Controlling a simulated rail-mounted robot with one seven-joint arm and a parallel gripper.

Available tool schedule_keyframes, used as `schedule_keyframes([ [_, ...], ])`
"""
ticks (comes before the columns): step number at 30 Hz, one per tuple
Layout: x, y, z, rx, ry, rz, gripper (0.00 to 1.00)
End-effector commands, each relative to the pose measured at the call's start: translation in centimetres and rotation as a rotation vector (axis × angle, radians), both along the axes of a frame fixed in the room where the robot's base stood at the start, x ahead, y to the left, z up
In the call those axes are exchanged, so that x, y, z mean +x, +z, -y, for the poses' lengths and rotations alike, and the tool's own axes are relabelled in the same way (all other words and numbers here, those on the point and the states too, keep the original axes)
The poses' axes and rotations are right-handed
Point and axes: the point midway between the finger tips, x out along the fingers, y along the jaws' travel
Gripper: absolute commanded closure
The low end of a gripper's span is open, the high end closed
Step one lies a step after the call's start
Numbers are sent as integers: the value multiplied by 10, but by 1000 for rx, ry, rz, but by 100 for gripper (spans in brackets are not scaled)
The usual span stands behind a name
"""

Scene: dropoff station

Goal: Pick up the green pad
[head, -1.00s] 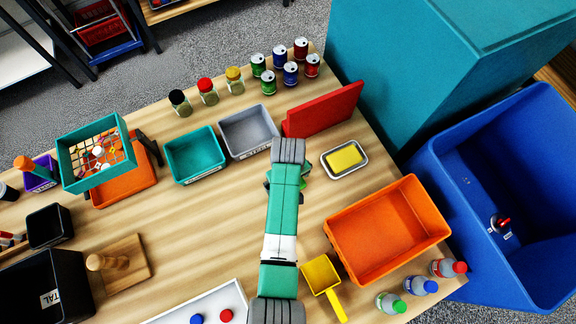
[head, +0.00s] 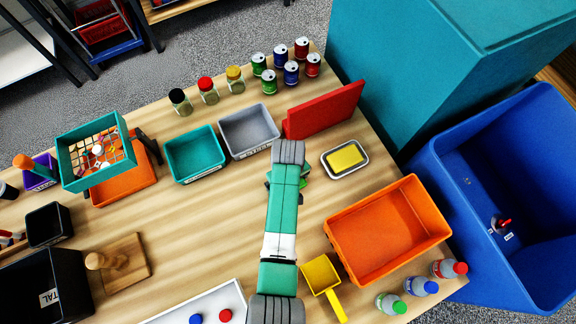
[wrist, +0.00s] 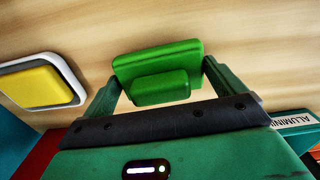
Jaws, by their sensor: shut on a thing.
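The green pad (wrist: 158,72) is a flat slab with a smaller raised block on it. In the wrist view it sits between the two fingers of my gripper (wrist: 160,87), which is shut on it. In the head view my arm hides most of the pad, and only a bit of green (head: 304,171) shows beside my arm. I cannot tell whether the pad touches the table or is raised a little.
A yellow pad in a grey-rimmed dish (head: 362,165) lies just right of my gripper. A red panel (head: 325,108) stands behind it. A grey bin (head: 277,141), a teal bin (head: 168,174) and an orange bin (head: 333,232) are around.

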Motion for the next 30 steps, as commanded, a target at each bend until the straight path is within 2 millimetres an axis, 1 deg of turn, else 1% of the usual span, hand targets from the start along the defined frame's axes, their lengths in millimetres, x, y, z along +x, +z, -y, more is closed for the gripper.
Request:
schedule_keyframes([
  [5,1,27,0,0,0,4,32],
  [6,-9,26,-3,-1,1,-3,32],
  [11,-43,29,-17,-2,4,-2,32],
  [18,-104,36,-43,-1,4,-2,32],
  [21,-125,37,-52,-1,4,-2,32],
  [25,-140,39,-59,0,2,0,32],
  [30,-147,40,-63,0,0,1,32],
])
